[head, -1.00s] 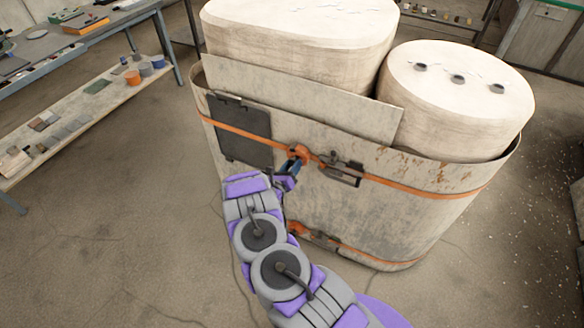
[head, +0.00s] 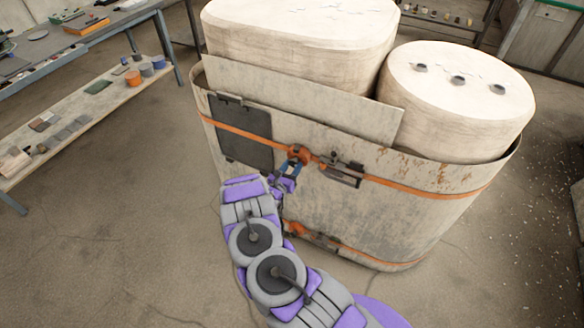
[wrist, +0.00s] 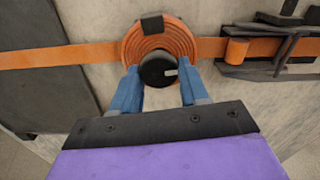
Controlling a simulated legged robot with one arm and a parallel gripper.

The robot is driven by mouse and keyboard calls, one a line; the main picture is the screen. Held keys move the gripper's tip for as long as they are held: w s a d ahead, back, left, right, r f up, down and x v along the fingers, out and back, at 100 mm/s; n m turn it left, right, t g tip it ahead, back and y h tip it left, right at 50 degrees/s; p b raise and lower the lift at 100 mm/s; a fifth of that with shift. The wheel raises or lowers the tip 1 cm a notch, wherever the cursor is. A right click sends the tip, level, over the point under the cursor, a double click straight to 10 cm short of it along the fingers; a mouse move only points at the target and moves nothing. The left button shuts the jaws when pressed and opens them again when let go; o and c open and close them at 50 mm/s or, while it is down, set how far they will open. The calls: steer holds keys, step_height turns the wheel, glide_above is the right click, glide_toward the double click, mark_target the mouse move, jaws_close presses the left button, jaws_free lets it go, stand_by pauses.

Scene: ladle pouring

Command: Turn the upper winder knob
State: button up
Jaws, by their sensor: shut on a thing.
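The upper winder is a coil of orange strap (wrist: 160,32) on the front of the large pale container (head: 350,225). In the head view my gripper (head: 290,168) reaches up to the orange winder (head: 299,154), and the knob is largely hidden there.
A dark plate (head: 240,133) is left of the winder and a dark metal buckle (head: 341,170) right of it. A lower orange strap (head: 370,258) has its own hardware. A shelf (head: 90,115) stands at left. The floor between is clear.

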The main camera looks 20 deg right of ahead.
steer(key=shift+s+f, duration=0.1)
steer(key=shift+f, duration=0.15)
steer(key=o, duration=1)
steer(key=shift+r, duration=0.15)
steer(key=shift+a, duration=0.1)
steer(key=shift+v, duration=8.6)
steer(key=shift+a, duration=0.1)
